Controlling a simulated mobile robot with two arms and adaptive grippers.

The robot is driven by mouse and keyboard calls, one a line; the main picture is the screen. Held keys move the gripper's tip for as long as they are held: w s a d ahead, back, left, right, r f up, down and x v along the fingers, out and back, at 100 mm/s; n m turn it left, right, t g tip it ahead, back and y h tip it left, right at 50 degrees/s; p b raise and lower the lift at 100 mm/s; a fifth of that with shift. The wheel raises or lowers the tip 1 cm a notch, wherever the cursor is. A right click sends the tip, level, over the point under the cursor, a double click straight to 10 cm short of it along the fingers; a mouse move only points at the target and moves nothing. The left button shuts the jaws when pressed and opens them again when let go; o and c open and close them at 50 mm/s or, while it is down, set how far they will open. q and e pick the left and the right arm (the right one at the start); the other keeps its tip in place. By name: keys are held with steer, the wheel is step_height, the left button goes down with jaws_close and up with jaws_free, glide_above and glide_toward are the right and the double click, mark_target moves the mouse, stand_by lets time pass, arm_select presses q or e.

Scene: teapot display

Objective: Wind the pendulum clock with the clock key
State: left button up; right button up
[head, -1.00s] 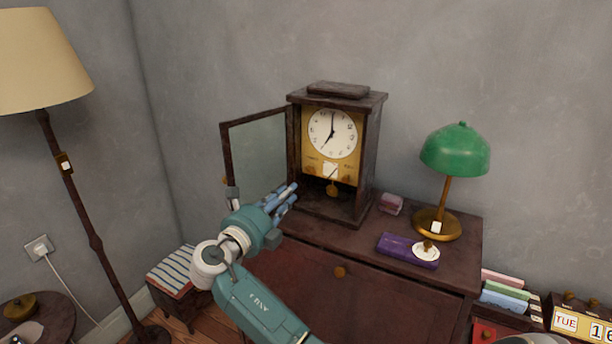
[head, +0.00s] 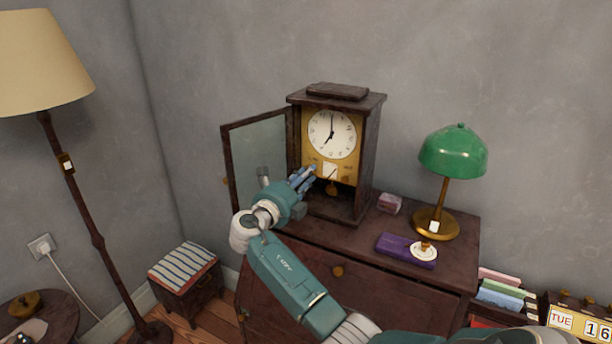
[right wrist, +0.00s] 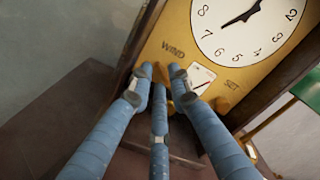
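The pendulum clock (head: 373,150) stands on a dark cabinet, its glass door (head: 258,155) swung open to the left. Its white dial (head: 332,134) sits above a brass plate marked WIND and SET in the right wrist view (right wrist: 190,50). The pendulum bob (head: 332,188) hangs below. My right gripper (head: 312,172) is at the plate's lower left, under the WIND label. Its blue fingers (right wrist: 160,80) converge around a small golden piece just below WIND; I cannot tell whether this is the clock key or whether they grip it. My left gripper is out of view.
Right of the clock on the cabinet (head: 455,268) are a small pinkish box (head: 389,203), a purple case (head: 398,249) with a white disc, and a green lamp (head: 453,152). The open door stands close to my right gripper's left.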

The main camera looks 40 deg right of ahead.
steer(key=shift+c, duration=0.3)
jaws_close()
steer(key=shift+m, duration=0.4)
steer(key=m+b, duration=0.4)
steer(key=m, duration=1.4)
steer(key=shift+m, duration=0.4)
steer(key=shift+r, duration=0.1)
steer(key=shift+a, duration=0.1)
